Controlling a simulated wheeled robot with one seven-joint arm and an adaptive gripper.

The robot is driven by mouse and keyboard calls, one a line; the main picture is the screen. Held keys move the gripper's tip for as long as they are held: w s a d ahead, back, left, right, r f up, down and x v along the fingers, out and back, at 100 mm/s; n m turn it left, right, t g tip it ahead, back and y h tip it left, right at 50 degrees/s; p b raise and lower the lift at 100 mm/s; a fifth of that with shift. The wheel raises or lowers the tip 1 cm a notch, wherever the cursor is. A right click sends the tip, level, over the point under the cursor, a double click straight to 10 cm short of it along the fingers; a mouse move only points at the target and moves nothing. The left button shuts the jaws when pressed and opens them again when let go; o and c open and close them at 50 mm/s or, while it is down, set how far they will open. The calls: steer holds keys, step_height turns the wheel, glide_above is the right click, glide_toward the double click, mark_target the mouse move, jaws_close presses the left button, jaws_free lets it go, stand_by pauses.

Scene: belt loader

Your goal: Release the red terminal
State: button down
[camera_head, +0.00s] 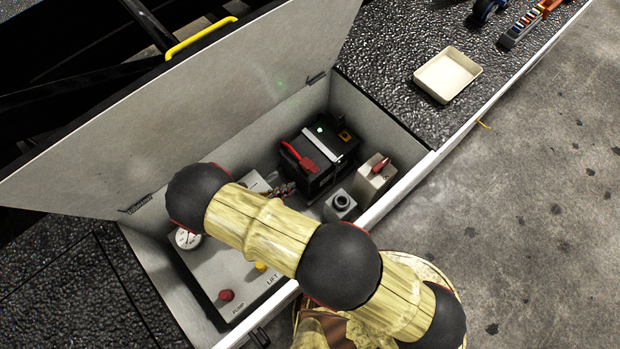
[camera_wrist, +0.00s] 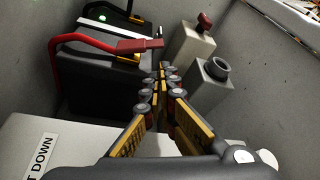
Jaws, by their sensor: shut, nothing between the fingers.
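The red terminal lever (camera_head: 299,156) sits on the black battery (camera_head: 318,173) inside the open compartment. In the wrist view the red lever (camera_wrist: 108,42) runs along the near side of the battery (camera_wrist: 84,80), with a flat red end to the right. My gripper (camera_wrist: 160,72) has its fingers shut with nothing between them. Its tips appear close to the lever's flat end, but I cannot tell whether they touch. In the head view my gripper (camera_head: 287,188) is small, just left of the battery and partly hidden by my arm.
A grey box with a red switch (camera_head: 374,179) and a grey block with a round black socket (camera_head: 341,204) stand right of the battery. A panel (camera_head: 235,270) with knobs and a gauge lies left. The raised lid (camera_head: 200,100) stands behind. A cream tray (camera_head: 447,75) rests outside.

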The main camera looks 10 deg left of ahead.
mark_target(310, 182)
steer(key=shift+n, duration=0.3)
steer(key=b+x, duration=0.2)
steer(key=x, duration=0.7)
steer(key=shift+w+d+f+b, duration=0.1)
steer(key=shift+w+f+b, duration=0.15)
steer(key=shift+w+b, duration=0.1)
steer(key=shift+r, duration=0.1)
